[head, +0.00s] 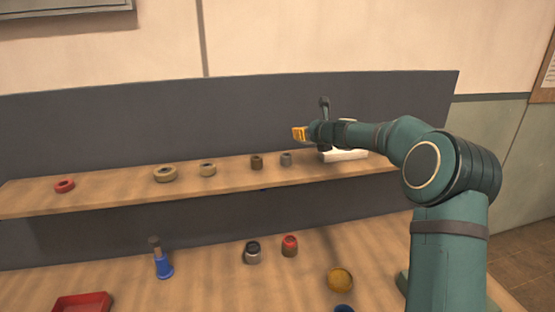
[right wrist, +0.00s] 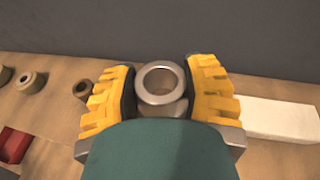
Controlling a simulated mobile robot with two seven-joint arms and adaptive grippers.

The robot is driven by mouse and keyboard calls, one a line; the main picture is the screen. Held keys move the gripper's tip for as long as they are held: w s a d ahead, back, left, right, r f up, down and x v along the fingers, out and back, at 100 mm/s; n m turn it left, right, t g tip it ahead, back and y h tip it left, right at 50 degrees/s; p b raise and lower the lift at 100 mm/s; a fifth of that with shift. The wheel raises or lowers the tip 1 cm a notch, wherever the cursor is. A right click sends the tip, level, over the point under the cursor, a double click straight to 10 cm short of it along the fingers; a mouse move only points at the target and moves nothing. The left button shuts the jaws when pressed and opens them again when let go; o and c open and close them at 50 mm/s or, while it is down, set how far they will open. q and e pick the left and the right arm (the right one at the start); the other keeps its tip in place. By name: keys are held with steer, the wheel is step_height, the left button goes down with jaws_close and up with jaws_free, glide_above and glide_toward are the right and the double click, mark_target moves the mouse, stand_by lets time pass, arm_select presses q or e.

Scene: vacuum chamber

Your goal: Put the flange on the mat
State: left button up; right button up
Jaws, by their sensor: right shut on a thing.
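My right gripper (head: 300,133) is above the wooden shelf, in front of the dark back panel. In the right wrist view the yellow fingers of my right gripper (right wrist: 162,88) are shut on a grey metal ring-shaped piece (right wrist: 137,83), which I take for the flange. Another rounded grey surface shows just below the ring; I cannot tell whether it is part of it. In the head view the held piece cannot be made out. No mat can be clearly identified. My left gripper is not in view.
The shelf (head: 110,194) holds a red ring (head: 65,186), tan rings (head: 164,174), a brown piece (head: 257,162), a grey piece (head: 286,159) and a white block (head: 342,155). Below are a red tray (head: 82,302), a blue-based item (head: 162,264), two jars and an ochre round thing (head: 340,279).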

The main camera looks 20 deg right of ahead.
glide_above(305, 166)
step_height(305, 166, down, 4)
steer(key=shift+f, duration=0.8)
steer(key=shift+w+f+b, duration=0.1)
steer(key=shift+f+b, duration=0.4)
steer(key=shift+f, duration=1.4)
steer(key=shift+r, duration=0.1)
steer(key=o, duration=1.2)
steer(key=shift+o, duration=0.2)
